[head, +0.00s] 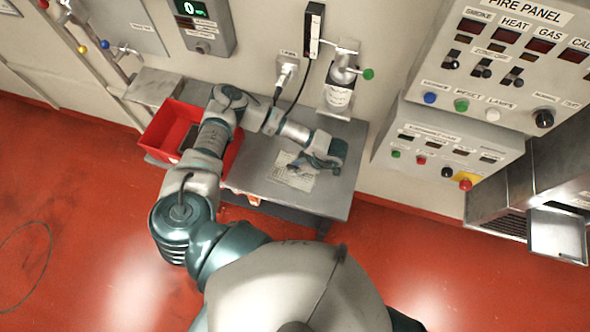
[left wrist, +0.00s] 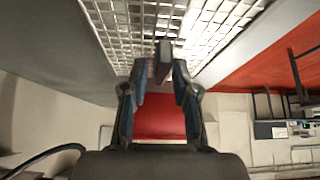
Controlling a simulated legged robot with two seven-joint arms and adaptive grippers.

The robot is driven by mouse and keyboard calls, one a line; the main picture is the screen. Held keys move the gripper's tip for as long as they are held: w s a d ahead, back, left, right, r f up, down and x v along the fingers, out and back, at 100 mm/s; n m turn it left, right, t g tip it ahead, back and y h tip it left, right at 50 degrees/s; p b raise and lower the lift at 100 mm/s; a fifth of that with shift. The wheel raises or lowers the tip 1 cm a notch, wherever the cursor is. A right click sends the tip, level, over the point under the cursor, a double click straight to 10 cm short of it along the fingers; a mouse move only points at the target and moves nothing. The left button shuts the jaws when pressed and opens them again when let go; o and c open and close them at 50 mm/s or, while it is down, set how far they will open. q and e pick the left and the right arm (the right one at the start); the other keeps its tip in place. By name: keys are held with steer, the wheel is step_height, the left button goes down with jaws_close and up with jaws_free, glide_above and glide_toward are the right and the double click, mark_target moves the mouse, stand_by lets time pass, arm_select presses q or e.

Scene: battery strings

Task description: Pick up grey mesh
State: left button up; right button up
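The grey mesh (head: 301,184) is a pale flat sheet on the grey table in the head view. Its square grid fills the top middle of the left wrist view (left wrist: 120,25). My left gripper (head: 294,168) is low over it and hides part of it. In the left wrist view my left gripper (left wrist: 161,72) has its two fingers apart. A small dark upright piece (left wrist: 164,55) stands between the fingertips, with gaps beside it; whether it belongs to the mesh is unclear. My right gripper is not in view.
The grey table (head: 335,195) stands against the wall. A red bin (head: 168,117) is at its left end, partly behind my left arm. Control panels (head: 450,145) are at right.

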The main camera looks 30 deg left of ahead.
arm_select(q)
jaws_close()
steer(key=shift+r, duration=0.1)
